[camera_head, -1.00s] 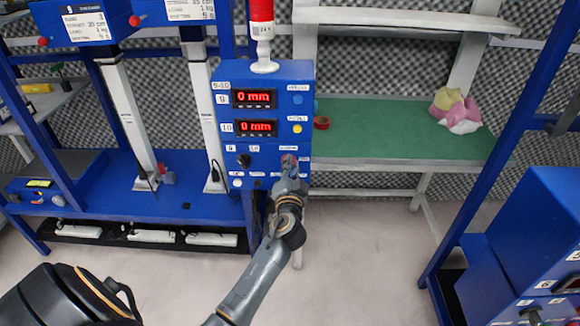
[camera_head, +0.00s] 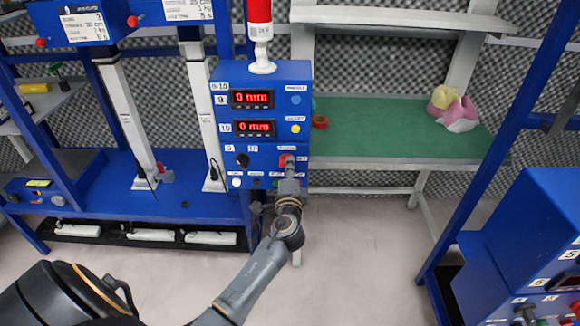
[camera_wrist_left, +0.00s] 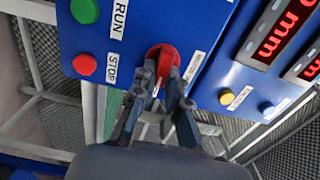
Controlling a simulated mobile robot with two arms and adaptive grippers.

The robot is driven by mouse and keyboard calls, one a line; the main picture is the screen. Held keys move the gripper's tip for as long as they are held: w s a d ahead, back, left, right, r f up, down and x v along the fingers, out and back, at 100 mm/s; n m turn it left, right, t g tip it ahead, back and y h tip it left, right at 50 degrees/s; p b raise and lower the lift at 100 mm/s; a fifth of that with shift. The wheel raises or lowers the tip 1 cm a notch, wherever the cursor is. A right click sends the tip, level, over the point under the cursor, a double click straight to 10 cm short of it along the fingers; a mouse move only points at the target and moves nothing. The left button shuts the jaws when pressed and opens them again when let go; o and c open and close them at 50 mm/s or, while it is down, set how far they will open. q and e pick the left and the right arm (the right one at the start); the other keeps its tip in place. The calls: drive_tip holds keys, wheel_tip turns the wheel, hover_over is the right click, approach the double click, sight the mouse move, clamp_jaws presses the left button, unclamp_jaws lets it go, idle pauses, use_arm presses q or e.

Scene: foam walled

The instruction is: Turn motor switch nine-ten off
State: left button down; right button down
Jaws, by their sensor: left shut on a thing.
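The blue control box (camera_head: 264,80) labelled 9-10 stands at the centre of the head view, with red displays reading 0 mm. Its red rotary switch (camera_head: 287,160) is on the lower right of the face. My left gripper (camera_head: 289,173) is at this switch. In the left wrist view, the fingers (camera_wrist_left: 161,84) are shut around the red switch handle (camera_wrist_left: 163,57), one finger on each side. A STOP label with a red button and a RUN label with a green button show beside it. The fingers hide part of the handle, and I cannot tell its exact setting. My right gripper is not in view.
A black knob (camera_head: 242,160) sits left of the switch on the box. A red lamp (camera_head: 260,12) tops the box. A green-topped table (camera_head: 390,130) stands behind to the right. Another blue box (camera_head: 520,240) is at the right edge. The floor between is clear.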

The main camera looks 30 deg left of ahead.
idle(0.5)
use_arm(q)
drive_tip(key=c, duration=1.4)
unclamp_jaws()
drive_tip(key=shift+o, duration=0.2)
drive_tip(key=shift+d, duration=0.1)
drive_tip(key=v, duration=1.2)
drive_tip(key=shift+s, duration=0.1)
